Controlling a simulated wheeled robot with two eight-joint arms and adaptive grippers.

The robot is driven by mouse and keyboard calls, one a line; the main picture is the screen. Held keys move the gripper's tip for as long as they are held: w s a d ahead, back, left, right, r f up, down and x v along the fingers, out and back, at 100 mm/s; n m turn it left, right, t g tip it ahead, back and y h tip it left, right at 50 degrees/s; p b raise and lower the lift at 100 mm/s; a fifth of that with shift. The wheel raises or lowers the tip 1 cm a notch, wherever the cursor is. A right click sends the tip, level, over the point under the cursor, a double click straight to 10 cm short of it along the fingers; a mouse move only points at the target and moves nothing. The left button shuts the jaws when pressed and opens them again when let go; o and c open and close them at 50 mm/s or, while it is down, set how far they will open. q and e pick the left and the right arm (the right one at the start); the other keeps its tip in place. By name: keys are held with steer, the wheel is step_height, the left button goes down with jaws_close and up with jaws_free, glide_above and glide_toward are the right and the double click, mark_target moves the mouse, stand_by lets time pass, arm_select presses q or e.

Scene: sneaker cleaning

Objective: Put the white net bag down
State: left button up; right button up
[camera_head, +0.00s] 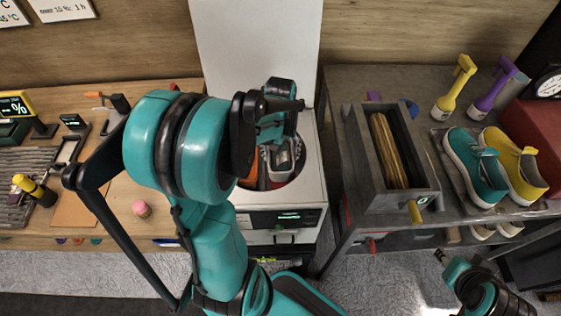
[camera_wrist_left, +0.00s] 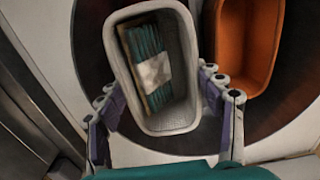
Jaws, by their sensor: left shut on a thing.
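The white net bag (camera_wrist_left: 176,124) looks like an open, rounded box in the left wrist view, with a teal ribbed item and a pale patch inside. My left gripper (camera_wrist_left: 158,88) is shut on its sides. In the head view the bag (camera_head: 281,172) is within the round opening of the white machine (camera_head: 308,195), below my left gripper (camera_head: 280,145). Whether the bag touches the bottom is hidden. My right gripper (camera_head: 445,260) is at the lower right, apart from the shelf; its finger opening is unclear.
An orange container (camera_wrist_left: 247,45) sits right beside the bag in the dark round opening. The machine's white lid (camera_head: 255,40) stands raised behind. A grey box (camera_head: 362,165) and teal and yellow shoes (camera_head: 474,168) are on the right table.

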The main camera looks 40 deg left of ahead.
mark_target(281, 157)
arm_select(q)
steer(key=shift+f+b, duration=0.7)
steer(key=shift+f, duration=1.3)
steer(key=shift+f, duration=0.1)
steer(key=o, duration=1.2)
steer(key=shift+c, duration=0.2)
